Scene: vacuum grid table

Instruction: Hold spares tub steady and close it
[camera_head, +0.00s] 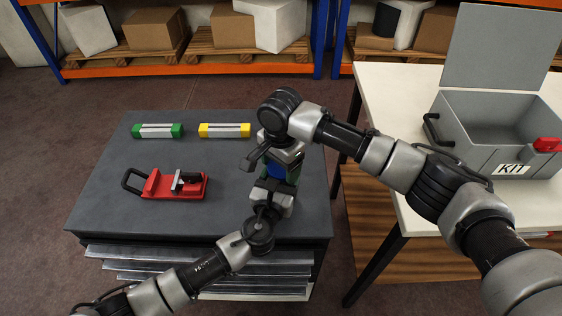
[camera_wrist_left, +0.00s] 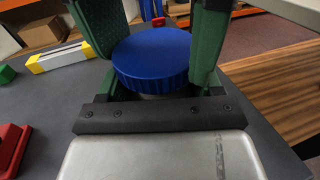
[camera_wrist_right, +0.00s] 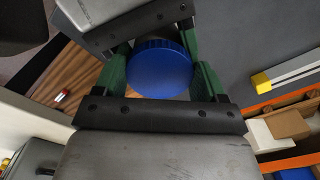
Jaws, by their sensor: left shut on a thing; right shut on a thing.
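The spares tub shows mainly as its round, ridged blue lid (camera_wrist_left: 152,58), seated on the tub in the left wrist view. The lid also shows in the right wrist view (camera_wrist_right: 160,70) and as a small blue patch in the head view (camera_head: 280,173). My left gripper (camera_head: 275,185) is shut on the tub from the near side. My right gripper (camera_head: 277,160) is shut on the lid from above the far side. The tub's body is mostly hidden by both grippers, and I cannot tell whether the lid is fully tightened.
A red clamp (camera_head: 165,186), a green-ended bar (camera_head: 158,131) and a yellow-ended bar (camera_head: 224,130) lie on the dark grid table (camera_head: 120,215). An open grey KIT case (camera_head: 478,135) stands on the white table (camera_head: 385,90) at right. The grid table's left front is clear.

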